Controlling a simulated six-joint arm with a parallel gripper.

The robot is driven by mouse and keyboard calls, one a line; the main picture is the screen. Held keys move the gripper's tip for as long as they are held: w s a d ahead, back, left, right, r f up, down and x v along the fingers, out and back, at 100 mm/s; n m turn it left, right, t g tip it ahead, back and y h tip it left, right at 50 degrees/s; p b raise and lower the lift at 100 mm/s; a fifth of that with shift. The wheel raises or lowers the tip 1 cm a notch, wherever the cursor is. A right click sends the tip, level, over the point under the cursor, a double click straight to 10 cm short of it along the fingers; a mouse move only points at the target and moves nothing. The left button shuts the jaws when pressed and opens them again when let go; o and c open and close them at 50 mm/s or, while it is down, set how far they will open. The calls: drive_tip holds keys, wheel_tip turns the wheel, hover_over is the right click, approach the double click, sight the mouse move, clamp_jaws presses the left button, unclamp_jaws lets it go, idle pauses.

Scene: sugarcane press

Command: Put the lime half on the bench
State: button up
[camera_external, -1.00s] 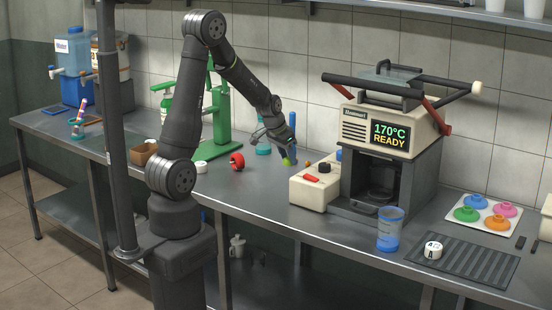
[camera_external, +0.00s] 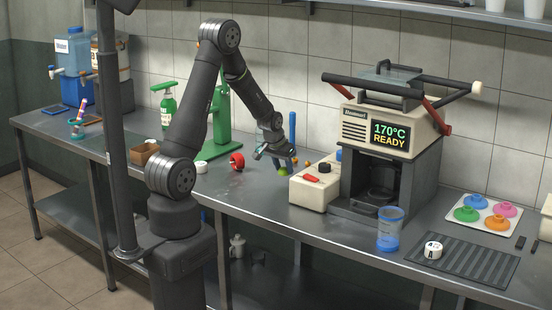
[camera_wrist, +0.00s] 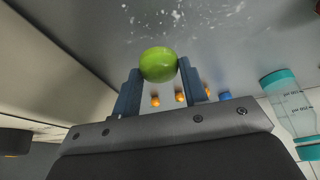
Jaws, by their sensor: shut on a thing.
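The lime half (camera_wrist: 158,64) is a green rounded piece between my two blue-grey fingers in the wrist view. My gripper (camera_wrist: 157,82) is shut on it. In the external view the lime half (camera_external: 283,170) shows as a small green spot under my gripper (camera_external: 284,163), close to the grey metal bench (camera_external: 245,190). I cannot tell whether it touches the bench. The cut face is not clear to see.
Small orange things (camera_wrist: 180,97) and a teal-capped bottle (camera_wrist: 287,98) are near. White specks dot the bench.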

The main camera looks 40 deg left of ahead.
wheel_tip(320, 180, up, 11)
drive_tip(key=m+h, duration=0.1)
drive_tip(key=m, duration=0.1)
drive_tip(key=s+d+r+m, duration=0.2)
drive_tip(key=d+r, duration=0.2)
drive_tip(key=d, duration=0.1)
drive_tip(key=s+d+f+m+g+h, duration=0.2)
drive_tip(key=s+d, duration=0.6)
drive_tip(key=d, duration=1.4)
drive_tip(key=s+d+f+m, duration=0.35)
drive_tip(key=s+d, duration=0.55)
drive_tip(key=d, duration=1.3)
drive_tip(key=s+d+f+m+g+h, duration=0.15)
drive_tip(key=s+d+m, duration=0.45)
drive_tip(key=d, duration=1.6)
drive_tip(key=n, duration=0.2)
hover_over(454, 260)
drive_tip(key=a, duration=0.1)
drive_tip(key=shift+t, duration=0.45)
drive_tip(key=f, duration=0.4)
drive_tip(key=s+f, duration=0.1)
drive_tip(key=f, duration=0.1)
drive_tip(key=shift+f, duration=0.15)
drive_tip(key=shift+w+f, duration=0.15)
drive_tip(key=shift+f, duration=1.9)
drive_tip(key=shift+f, duration=0.15)
